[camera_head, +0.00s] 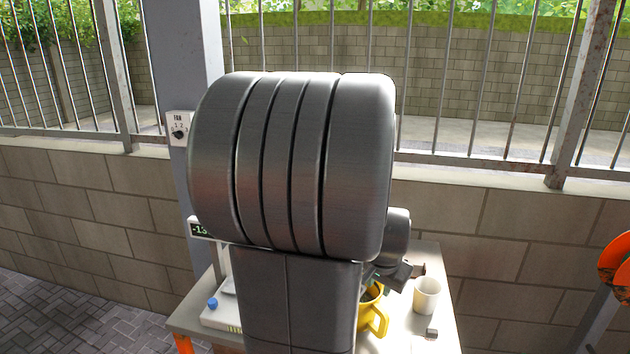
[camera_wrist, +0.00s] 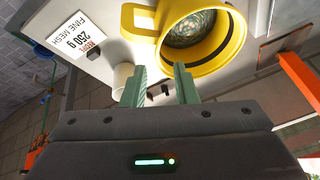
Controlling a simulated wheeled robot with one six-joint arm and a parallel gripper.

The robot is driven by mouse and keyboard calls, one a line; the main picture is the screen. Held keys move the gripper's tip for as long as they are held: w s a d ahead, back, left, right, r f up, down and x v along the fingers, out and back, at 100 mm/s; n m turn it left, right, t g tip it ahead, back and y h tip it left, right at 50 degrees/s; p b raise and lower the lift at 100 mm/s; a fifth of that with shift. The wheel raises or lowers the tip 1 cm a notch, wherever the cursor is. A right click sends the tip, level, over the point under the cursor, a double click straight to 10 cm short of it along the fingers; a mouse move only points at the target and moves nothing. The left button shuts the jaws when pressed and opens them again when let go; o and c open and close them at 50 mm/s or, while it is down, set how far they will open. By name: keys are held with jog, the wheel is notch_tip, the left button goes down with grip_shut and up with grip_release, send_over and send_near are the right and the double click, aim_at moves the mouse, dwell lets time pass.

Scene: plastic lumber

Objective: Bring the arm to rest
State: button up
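My arm fills the middle of the head view, and its large grey links hide much of the table behind. In the wrist view, my gripper (camera_wrist: 158,76) shows two green fingers standing apart with nothing held between them. In the head view, only a dark part of the wrist end shows, beside the yellow mug (camera_head: 381,323). The yellow mug also shows in the wrist view (camera_wrist: 141,19), just beyond the fingertips, with dark, mottled contents inside. I cannot tell whether the fingers touch it.
A white cup (camera_head: 427,294) and a small grey block (camera_head: 432,333) are on the pale table (camera_head: 440,262). A white device with a blue knob (camera_head: 212,303) and a display (camera_head: 200,229) stand left. A wall and fence stand behind.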

aim_at(377, 297)
jog(key=x, duration=0.9)
jog(key=shift+f, duration=0.15)
jog(key=shift+r, duration=0.5)
